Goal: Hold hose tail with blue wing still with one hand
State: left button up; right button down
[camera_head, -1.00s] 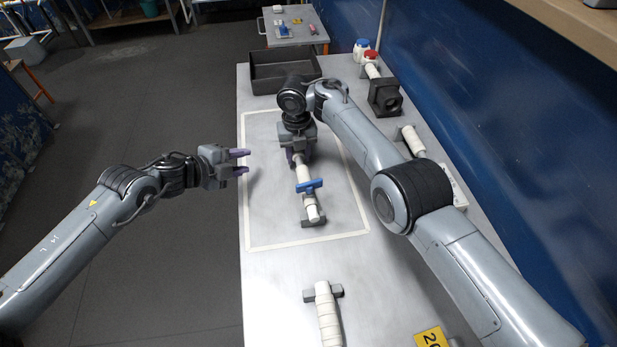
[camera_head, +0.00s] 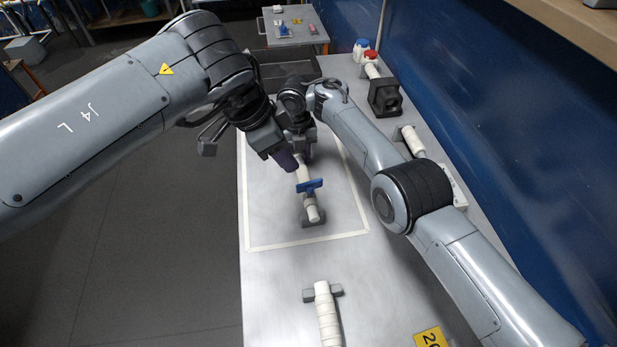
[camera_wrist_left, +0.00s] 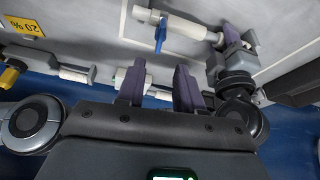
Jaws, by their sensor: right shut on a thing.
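The white hose tail with its blue wing (camera_head: 309,185) lies inside the taped outline on the table, its near end at a grey support (camera_head: 317,222). It also shows at the top of the left wrist view (camera_wrist_left: 190,25). My right gripper (camera_wrist_left: 226,38) is shut on the hose tail's far end; in the head view my left arm partly hides it. My left gripper (camera_wrist_left: 158,85) is open and empty, its purple fingers apart. In the head view it hangs close to the hose tail and my right gripper, and its fingertips are partly hidden.
A white ribbed tube (camera_head: 327,315) on a grey support lies at the front. A dark tray (camera_head: 272,72) stands at the back. A dark block (camera_head: 384,97), a white tube (camera_head: 413,140) and red- and blue-capped bottles stand along the right. The taped area's left part is clear.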

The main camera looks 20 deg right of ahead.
aim_at(308, 183)
pick_arm(q)
jog(key=x, duration=1.1)
jog(key=shift+d+f, duration=0.15)
jog(key=shift+f, duration=0.05)
grip_shut()
jog(key=shift+f, duration=0.1)
dwell(0.4)
